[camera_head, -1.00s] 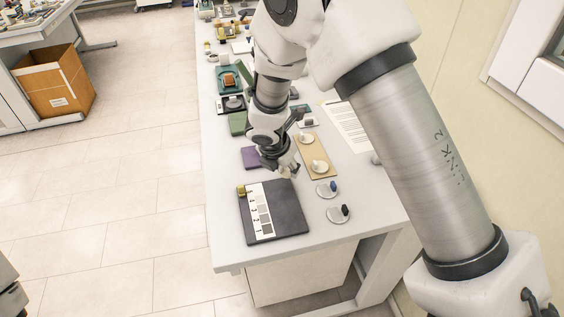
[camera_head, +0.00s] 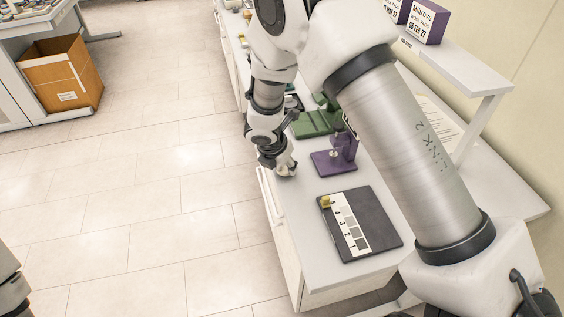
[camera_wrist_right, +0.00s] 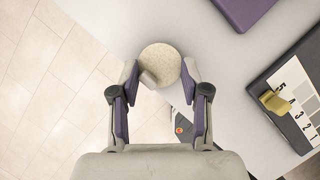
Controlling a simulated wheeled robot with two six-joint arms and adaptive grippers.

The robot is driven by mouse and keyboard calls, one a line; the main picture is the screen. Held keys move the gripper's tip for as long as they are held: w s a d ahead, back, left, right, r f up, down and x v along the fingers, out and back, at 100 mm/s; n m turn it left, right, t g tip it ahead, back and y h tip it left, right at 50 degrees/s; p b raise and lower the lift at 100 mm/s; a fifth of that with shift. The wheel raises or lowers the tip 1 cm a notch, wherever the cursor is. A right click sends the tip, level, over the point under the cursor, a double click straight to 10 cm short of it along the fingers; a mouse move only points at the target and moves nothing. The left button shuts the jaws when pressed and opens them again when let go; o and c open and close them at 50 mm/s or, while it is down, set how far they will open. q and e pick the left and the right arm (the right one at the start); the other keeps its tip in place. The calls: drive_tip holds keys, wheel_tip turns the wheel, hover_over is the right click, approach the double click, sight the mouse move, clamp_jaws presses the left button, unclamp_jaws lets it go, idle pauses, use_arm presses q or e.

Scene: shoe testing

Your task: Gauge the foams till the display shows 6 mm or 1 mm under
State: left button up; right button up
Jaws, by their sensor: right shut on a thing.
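My right gripper (camera_head: 284,168) is over the table's left edge, left of the purple gauge (camera_head: 336,158). In the right wrist view, my right gripper (camera_wrist_right: 161,76) is shut on a round beige foam disc (camera_wrist_right: 163,60); a small grey lump shows at the disc's lower left. The gauge's flat purple base also shows at the top of the right wrist view (camera_wrist_right: 242,8). I cannot read any display. A dark board (camera_head: 375,218) with a numbered white strip lies in front of the gauge. A small yellow block (camera_head: 326,202) sits at its far left corner. My left gripper is out of view.
A green device (camera_head: 316,122) stands beyond the gauge. A raised shelf (camera_head: 455,72) with purple boxes (camera_head: 428,22) is at the right. The tabletop left of the board is clear.

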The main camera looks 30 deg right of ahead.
sight(323, 161)
drive_tip(key=shift+d+f+b, duration=0.15)
drive_tip(key=shift+b, duration=0.25)
drive_tip(key=shift+d+b, duration=0.35)
drive_tip(key=d+b, duration=0.1)
drive_tip(key=d, duration=0.1)
drive_tip(key=s+d+b, duration=0.1)
drive_tip(key=d, duration=0.1)
drive_tip(key=shift+s+d+b, duration=0.1)
drive_tip(key=shift+d+b, duration=0.15)
drive_tip(key=shift+b, duration=0.1)
drive_tip(key=shift+r, duration=0.2)
idle(0.5)
drive_tip(key=shift+s+d+f, duration=0.1)
drive_tip(key=shift+s+d, duration=0.15)
drive_tip(key=shift+d, duration=0.75)
drive_tip(key=shift+s+d+b, duration=0.2)
drive_tip(key=shift+d+b, duration=0.15)
drive_tip(key=shift+d, duration=0.5)
drive_tip(key=shift+s+d+b, duration=0.2)
drive_tip(key=shift+d+b, duration=0.15)
drive_tip(key=shift+d, duration=0.45)
